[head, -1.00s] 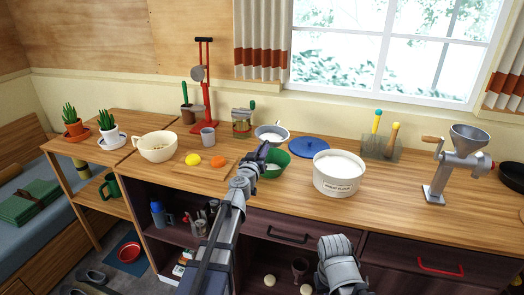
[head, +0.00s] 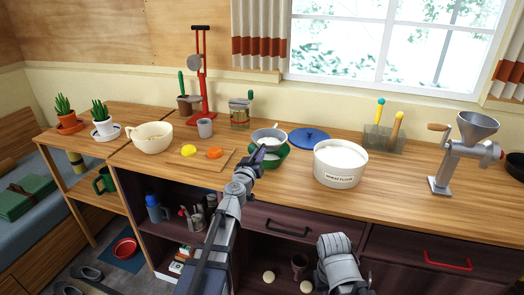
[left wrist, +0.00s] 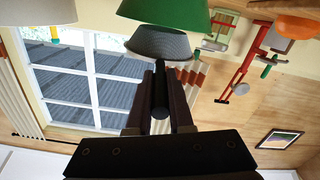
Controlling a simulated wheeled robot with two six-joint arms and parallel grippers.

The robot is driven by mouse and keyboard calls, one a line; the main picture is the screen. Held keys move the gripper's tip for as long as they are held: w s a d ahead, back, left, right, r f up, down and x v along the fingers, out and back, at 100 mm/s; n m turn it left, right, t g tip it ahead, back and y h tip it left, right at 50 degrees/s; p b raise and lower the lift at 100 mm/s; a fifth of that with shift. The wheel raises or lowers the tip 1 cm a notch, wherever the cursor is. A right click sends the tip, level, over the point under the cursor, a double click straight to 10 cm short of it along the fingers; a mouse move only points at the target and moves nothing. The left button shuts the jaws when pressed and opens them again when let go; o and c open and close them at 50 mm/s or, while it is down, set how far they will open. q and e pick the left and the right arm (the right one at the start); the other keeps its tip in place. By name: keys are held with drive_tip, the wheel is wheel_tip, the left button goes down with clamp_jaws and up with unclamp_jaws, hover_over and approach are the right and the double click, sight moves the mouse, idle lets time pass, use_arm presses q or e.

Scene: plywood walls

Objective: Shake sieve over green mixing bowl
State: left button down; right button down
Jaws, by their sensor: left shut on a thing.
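The green mixing bowl (head: 270,165) stands on the counter, left of the white flour tub. The grey sieve (head: 268,134) is over the bowl, with some white matter showing inside it. My left gripper (head: 261,154) is shut on the sieve's handle, at the front of the bowl. In the upside-down left wrist view, the dark handle runs between the fingers (left wrist: 160,95) to the mesh of the sieve (left wrist: 160,45), close to the green bowl (left wrist: 168,12). Part of the bowl is hidden by the sieve and gripper.
The flour tub (head: 340,164) stands close right of the bowl, and a blue lid (head: 308,138) lies behind. A cutting board (head: 187,164) with a lemon (head: 188,151) and an orange item (head: 214,153) is left. A grey grinder (head: 460,155) stands far right.

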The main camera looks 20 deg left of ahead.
use_arm(q)
drive_tip(key=shift+a, duration=0.15)
idle(2.7)
drive_tip(key=shift+r, duration=0.15)
